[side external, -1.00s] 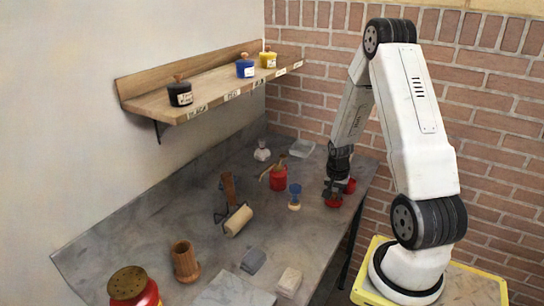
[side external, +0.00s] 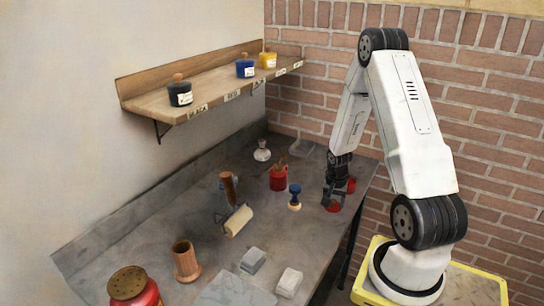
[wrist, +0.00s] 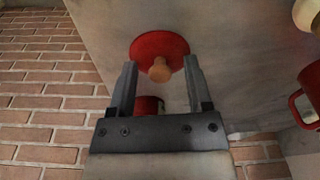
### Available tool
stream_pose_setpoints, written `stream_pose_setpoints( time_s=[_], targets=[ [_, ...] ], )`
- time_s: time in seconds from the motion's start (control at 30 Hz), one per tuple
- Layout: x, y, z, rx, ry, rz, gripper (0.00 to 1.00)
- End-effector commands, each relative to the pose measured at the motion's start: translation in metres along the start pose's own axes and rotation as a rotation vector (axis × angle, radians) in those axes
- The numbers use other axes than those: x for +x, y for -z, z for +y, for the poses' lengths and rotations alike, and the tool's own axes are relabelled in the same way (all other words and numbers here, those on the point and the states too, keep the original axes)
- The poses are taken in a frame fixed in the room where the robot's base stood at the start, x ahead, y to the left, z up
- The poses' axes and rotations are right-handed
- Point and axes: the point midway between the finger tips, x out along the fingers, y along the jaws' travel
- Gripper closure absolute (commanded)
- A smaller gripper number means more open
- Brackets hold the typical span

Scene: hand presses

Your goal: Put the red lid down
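The red lid (side external: 333,207) lies on the grey bench near its right edge. In the wrist view the red lid (wrist: 146,46) shows its round wooden knob toward me. My gripper (side external: 338,196) is just above the lid, pointing down. In the wrist view my gripper (wrist: 160,64) has its fingers apart on either side of the knob, with clear gaps, holding nothing. A red jar (side external: 350,185) stands close beside the lid, partly hidden by my gripper. Part of the jar (wrist: 148,105) shows between the fingers in the wrist view.
A red mug with tools (side external: 278,182) and a blue-topped stamp (side external: 294,197) stand left of my gripper. A shelf (side external: 215,95) holds ink jars.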

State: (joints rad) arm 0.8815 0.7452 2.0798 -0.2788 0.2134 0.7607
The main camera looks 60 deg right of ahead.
Motion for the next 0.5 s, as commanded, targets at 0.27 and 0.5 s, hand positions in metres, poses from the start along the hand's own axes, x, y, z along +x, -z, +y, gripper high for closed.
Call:
stream_pose_setpoints(
  time_s=[0.27, 0.5],
  targets=[
    [-0.001, 0.0, 0.0, 0.0, 0.0, 0.0, 0.36],
    [-0.011, 0.001, 0.0, 0.0, 0.0, 0.0, 0.36]
  ],
)
